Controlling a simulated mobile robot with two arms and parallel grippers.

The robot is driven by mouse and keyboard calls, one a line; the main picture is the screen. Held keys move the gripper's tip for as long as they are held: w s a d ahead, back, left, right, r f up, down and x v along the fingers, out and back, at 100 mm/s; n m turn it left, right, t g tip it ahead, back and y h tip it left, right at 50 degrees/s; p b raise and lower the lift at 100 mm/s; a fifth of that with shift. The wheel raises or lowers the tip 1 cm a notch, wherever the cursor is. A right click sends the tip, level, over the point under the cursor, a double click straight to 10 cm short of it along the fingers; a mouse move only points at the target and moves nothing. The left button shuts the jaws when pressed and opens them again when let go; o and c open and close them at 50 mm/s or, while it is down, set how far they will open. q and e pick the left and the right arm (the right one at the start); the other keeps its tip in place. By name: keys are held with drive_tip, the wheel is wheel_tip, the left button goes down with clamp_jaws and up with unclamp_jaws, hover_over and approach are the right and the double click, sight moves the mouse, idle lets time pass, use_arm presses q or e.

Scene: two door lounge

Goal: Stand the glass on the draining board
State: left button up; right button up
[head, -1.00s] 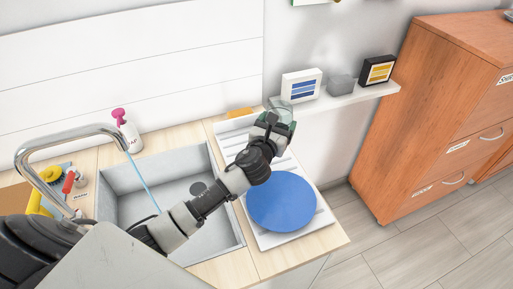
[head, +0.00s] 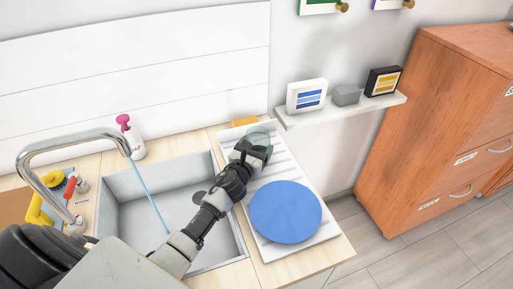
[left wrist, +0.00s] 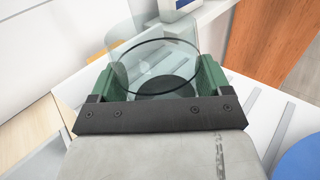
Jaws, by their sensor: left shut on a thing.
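The clear glass (head: 259,135) is between the jaws of my left gripper (head: 254,150), over the far part of the white draining board (head: 279,163). In the left wrist view the glass (left wrist: 155,66) sits between the green finger pads of the gripper (left wrist: 153,82), with its round rim showing. I cannot tell whether its base touches the board. A blue round plate (head: 286,211) lies on the near part of the board. My right gripper is not in view.
The grey sink (head: 170,212) with a running tap (head: 66,140) is left of the board. A yellow thing (head: 244,121) lies behind the board. A wall shelf (head: 340,109) with small boxes is at the right. A wooden cabinet (head: 437,140) stands beyond.

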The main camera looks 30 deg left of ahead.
use_arm(q)
drive_tip(key=shift+f, duration=0.15)
drive_tip(key=o, duration=0.9)
drive_tip(key=shift+o, duration=0.2)
drive_tip(key=shift+s+r, duration=0.15)
drive_tip(key=shift+r, duration=0.05)
drive_tip(key=s, duration=0.4)
drive_tip(key=s+b, duration=0.1)
drive_tip(key=s, duration=0.6)
drive_tip(key=shift+s+d, duration=0.35)
drive_tip(key=shift+s, duration=0.05)
drive_tip(key=shift+d+f, duration=0.1)
